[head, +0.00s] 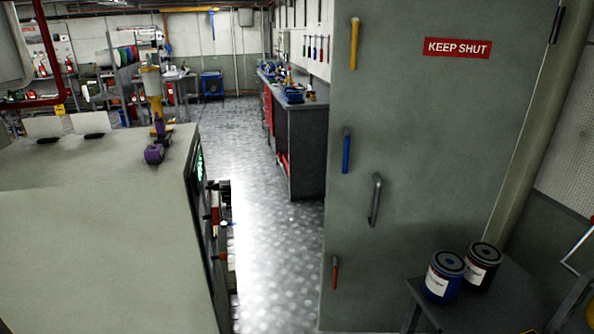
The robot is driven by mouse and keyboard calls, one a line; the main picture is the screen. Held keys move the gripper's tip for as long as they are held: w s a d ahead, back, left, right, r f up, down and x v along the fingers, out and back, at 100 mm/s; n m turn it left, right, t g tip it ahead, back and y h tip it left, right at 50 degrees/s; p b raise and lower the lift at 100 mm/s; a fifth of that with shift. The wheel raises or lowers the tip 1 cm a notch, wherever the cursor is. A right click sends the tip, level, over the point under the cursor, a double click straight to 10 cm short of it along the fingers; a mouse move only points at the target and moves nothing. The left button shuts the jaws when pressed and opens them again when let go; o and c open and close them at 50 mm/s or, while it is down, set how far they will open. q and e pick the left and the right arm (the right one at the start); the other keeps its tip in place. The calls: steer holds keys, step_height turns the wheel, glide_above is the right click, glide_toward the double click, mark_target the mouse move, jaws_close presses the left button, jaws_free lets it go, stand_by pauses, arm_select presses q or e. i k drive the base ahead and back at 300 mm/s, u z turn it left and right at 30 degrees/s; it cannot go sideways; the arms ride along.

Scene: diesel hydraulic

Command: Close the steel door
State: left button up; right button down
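The steel door (430,130) is a tall grey-green panel filling the right half of the head view. It has a red KEEP SHUT sign (457,48) and a grey pull handle (375,200). Along its left side sit a yellow lever (354,43), a blue lever (346,152) and an orange lever (335,272). A dark hinge (557,24) shows at its upper right. Its left edge stands free, with the room visible past it; how far it is swung is hard to tell. Neither of my grippers is in view, and nothing touches the handle.
A small dark table (510,312) with a blue can (444,278) and a dark can (481,266) stands before the door's lower right. A large pale cabinet (90,230) fills the left. Bare metal floor (275,225) lies between; a workbench (300,150) stands behind.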

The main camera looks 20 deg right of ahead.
mark_target(433, 106)
steer(key=z, duration=0.05)
steer(key=i, duration=1.15)
steer(key=z, duration=0.35)
